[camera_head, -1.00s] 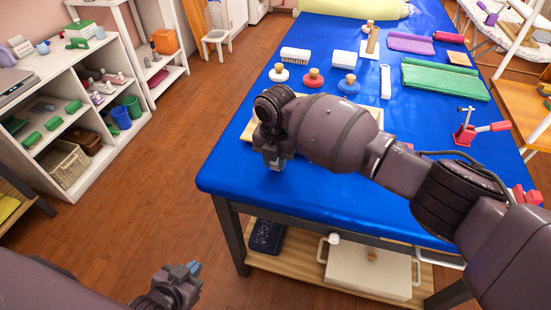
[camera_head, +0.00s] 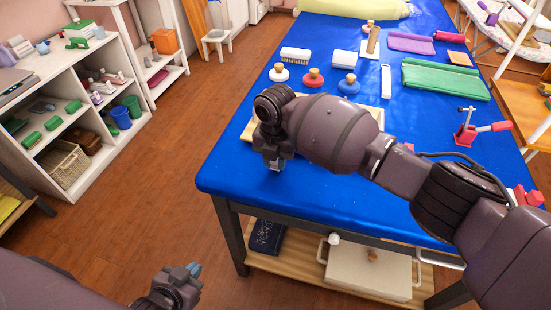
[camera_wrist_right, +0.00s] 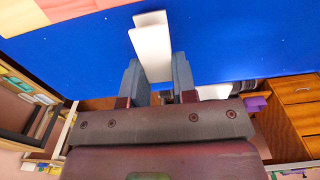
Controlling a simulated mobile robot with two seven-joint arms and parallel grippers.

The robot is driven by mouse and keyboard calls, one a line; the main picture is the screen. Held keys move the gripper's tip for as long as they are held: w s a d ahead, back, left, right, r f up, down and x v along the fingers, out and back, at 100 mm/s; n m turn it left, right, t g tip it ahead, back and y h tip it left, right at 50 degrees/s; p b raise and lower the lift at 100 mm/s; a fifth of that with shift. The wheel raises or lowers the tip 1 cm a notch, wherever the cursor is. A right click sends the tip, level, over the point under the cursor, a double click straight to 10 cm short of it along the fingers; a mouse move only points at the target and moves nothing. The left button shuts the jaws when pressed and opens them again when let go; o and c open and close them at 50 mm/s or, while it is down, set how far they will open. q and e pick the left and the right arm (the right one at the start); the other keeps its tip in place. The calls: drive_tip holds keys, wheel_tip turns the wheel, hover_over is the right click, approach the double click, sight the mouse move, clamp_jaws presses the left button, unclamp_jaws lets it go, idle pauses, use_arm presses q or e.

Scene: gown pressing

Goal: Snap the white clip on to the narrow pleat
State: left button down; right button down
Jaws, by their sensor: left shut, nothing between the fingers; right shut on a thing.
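My right gripper (camera_head: 275,162) is over the near left part of the blue table, in the head view. In the right wrist view its fingers (camera_wrist_right: 157,78) are shut on a white clip (camera_wrist_right: 151,42), a flat pale piece with a raised edge that sticks out past the fingertips over the blue surface. The clip cannot be made out in the head view. My left gripper (camera_head: 182,282) is shut and empty, low over the floor left of the table. I cannot make out the narrow pleat; my right arm hides part of the pale board (camera_head: 246,131) beside the gripper.
The blue table (camera_head: 232,165) also bears white, red (camera_head: 313,77) and blue (camera_head: 349,85) knobbed weights, a white strip (camera_head: 386,82), a green folded cloth (camera_head: 445,80) and a red clamp (camera_head: 466,134). A white shelf (camera_head: 118,62) stands left. Floor between is free.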

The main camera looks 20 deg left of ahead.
use_arm(q)
drive_tip(key=shift+s+f, duration=0.15)
drive_tip(key=shift+f, duration=0.1)
use_arm(e)
drive_tip(key=shift+w, duration=0.2)
drive_tip(key=shift+w+b, duration=0.45)
drive_tip(key=shift+w, duration=0.15)
use_arm(q)
drive_tip(key=shift+s+f+b, duration=0.25)
drive_tip(key=shift+f, duration=0.35)
drive_tip(key=shift+s+f+b, duration=0.2)
drive_tip(key=shift+s+f, duration=0.05)
drive_tip(key=shift+f, duration=0.35)
use_arm(e)
drive_tip(key=shift+w, duration=0.65)
use_arm(q)
drive_tip(key=shift+a, duration=0.1)
use_arm(e)
drive_tip(key=c, duration=0.8)
unclamp_jaws()
use_arm(q)
drive_tip(key=shift+r, duration=0.1)
